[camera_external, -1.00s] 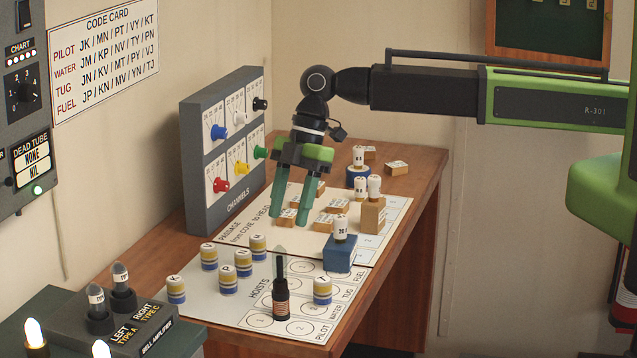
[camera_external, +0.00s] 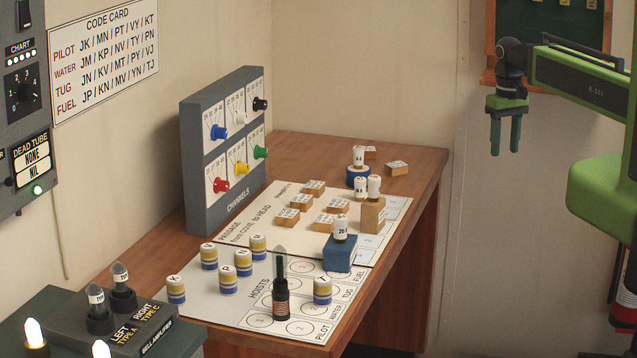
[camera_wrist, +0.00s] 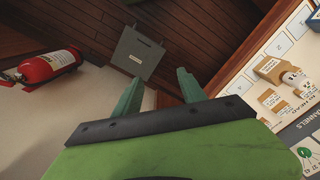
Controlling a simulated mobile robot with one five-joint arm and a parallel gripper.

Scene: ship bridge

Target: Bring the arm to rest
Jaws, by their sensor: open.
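My gripper (camera_external: 505,134) hangs at the upper right of the external view, fingers pointing down. It is open and empty, held clear of the desk (camera_external: 420,180), to its right. The green arm behind it is drawn back toward my base. In the wrist view, the two green fingertips (camera_wrist: 160,93) stand apart with nothing between them. Floor and part of the desk show beyond them.
The desk holds wooden blocks (camera_external: 300,202), striped cylinders (camera_external: 229,280), a dark bottle (camera_external: 281,300), a blue block (camera_external: 340,255) and a channel panel (camera_external: 195,165). A fire extinguisher (camera_wrist: 45,66) and a grey case (camera_wrist: 137,52) show in the wrist view.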

